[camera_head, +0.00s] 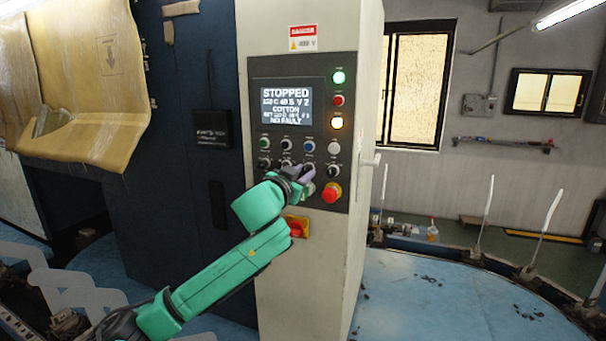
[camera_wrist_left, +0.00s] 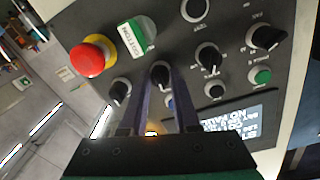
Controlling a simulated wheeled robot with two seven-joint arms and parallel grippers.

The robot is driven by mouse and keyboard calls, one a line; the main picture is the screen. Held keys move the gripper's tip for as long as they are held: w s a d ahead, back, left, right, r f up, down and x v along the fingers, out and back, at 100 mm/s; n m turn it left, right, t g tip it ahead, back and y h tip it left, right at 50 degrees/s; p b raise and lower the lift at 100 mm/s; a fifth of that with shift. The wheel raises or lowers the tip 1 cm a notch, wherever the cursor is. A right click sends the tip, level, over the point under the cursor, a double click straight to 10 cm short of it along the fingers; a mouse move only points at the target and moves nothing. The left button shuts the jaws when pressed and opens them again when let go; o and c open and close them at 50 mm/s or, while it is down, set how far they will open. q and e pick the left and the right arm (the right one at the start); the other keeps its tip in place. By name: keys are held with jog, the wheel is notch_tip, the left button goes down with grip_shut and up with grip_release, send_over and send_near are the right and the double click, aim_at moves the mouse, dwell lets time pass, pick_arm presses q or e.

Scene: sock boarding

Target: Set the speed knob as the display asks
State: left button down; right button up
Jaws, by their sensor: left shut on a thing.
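The control panel (camera_head: 343,125) is on a pale cabinet in the head view. Its display (camera_head: 286,104) reads STOPPED, COTTON and NO FAULT; the settings lines are small, with one seeming to end in V 2. The lower one is too blurred to read surely. My left gripper (camera_head: 304,174) reaches the lower knob row. In the left wrist view its two fingers (camera_wrist_left: 161,85) are shut on a black knob (camera_wrist_left: 159,69), third from left in the head view. The fingers hide much of that knob and its scale. My right gripper is not in view.
A red emergency button (camera_head: 332,191) sits close right of my gripper; other black knobs (camera_wrist_left: 208,56) flank it. A red switch on a yellow plate (camera_head: 304,232) is below. Indicator lamps (camera_head: 338,77) line the panel's right side. Free space lies before the cabinet.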

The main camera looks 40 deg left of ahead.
pick_arm(q)
jog(key=m, duration=0.4)
jog(key=shift+m, duration=2.2)
jog(key=c, duration=0.6)
grip_release()
jog(key=shift+c, duration=0.2)
jog(key=shift+r, duration=0.1)
